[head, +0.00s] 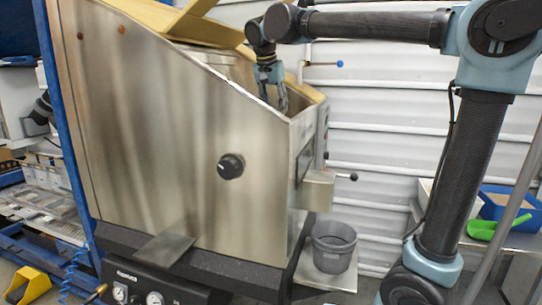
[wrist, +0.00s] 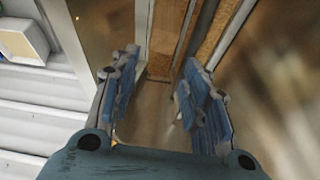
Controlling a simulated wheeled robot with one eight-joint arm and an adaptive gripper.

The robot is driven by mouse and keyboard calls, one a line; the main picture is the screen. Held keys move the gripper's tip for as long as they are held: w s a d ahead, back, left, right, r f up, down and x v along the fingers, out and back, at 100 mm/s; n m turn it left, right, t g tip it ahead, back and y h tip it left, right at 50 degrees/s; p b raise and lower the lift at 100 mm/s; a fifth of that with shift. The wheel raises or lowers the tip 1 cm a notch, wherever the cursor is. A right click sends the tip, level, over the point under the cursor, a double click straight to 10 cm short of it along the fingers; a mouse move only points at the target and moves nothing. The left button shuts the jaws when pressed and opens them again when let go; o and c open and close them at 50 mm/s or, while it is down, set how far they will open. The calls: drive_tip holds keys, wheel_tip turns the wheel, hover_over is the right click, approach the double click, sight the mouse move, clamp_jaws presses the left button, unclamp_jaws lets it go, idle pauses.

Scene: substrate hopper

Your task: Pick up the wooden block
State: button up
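My gripper (head: 277,93) reaches down into the open top of the steel hopper (head: 160,135) in the head view, its tips partly hidden by the side wall. In the wrist view my gripper (wrist: 160,80) is open, with blue-padded fingers apart and nothing seen between them. Beyond the fingertips, brown wood-coloured surfaces (wrist: 167,30) show, split by a grey metal strip. I cannot tell whether one of them is the wooden block. No separate block is clear in the head view.
The hopper walls stand close around my gripper. A yellow lid (head: 185,20) is raised at the hopper's top left. A grey bucket (head: 333,246) stands on a shelf at the lower right. A green scoop (head: 490,228) lies by a blue tray (head: 519,219) at the right.

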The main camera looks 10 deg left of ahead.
drive_tip(key=x, duration=1.7)
drive_tip(key=shift+s+a+f, duration=0.2)
drive_tip(key=shift+s, duration=0.1)
drive_tip(key=c, duration=0.8)
